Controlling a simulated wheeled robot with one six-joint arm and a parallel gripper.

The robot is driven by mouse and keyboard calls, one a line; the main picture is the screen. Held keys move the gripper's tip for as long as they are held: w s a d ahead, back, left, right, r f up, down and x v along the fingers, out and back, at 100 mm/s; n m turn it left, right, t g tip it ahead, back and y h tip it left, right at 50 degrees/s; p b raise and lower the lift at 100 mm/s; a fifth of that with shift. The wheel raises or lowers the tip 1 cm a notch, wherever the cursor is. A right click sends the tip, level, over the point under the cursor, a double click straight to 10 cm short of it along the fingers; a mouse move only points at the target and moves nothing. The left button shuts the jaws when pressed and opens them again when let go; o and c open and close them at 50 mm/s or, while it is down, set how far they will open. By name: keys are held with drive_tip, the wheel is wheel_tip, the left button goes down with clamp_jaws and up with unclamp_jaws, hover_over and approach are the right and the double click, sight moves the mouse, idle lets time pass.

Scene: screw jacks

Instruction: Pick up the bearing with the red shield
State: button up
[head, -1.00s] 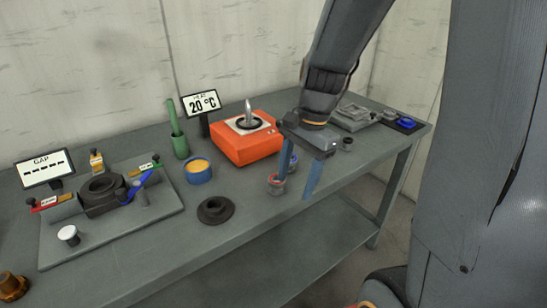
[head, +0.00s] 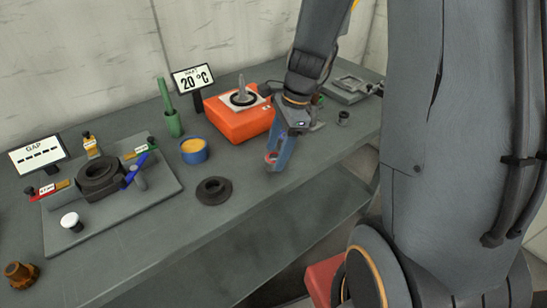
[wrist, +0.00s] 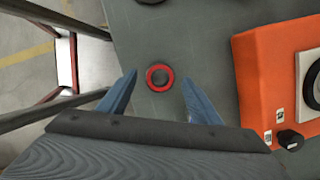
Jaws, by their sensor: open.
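The bearing with the red shield (wrist: 160,77) is a small dark-centred ring lying flat on the grey bench. In the wrist view it sits between the tips of my gripper (wrist: 160,80), with a gap on each side. My gripper is open and empty. In the head view the gripper (head: 279,165) points down over the bench's front part. One blue finger covers much of the bearing there, so only a bit of its red rim (head: 270,156) shows. I cannot tell the exact height of the fingertips above the bench.
An orange heater (head: 238,122) with a 20 °C display (head: 193,79) stands behind and left; it also shows at right in the wrist view (wrist: 262,75). The bench's front edge is close.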

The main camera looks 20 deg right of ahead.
drive_tip(key=shift+a+f, duration=0.1)
drive_tip(key=shift+f, duration=0.1)
drive_tip(key=c, duration=1.2)
drive_tip(key=shift+r, duration=0.1)
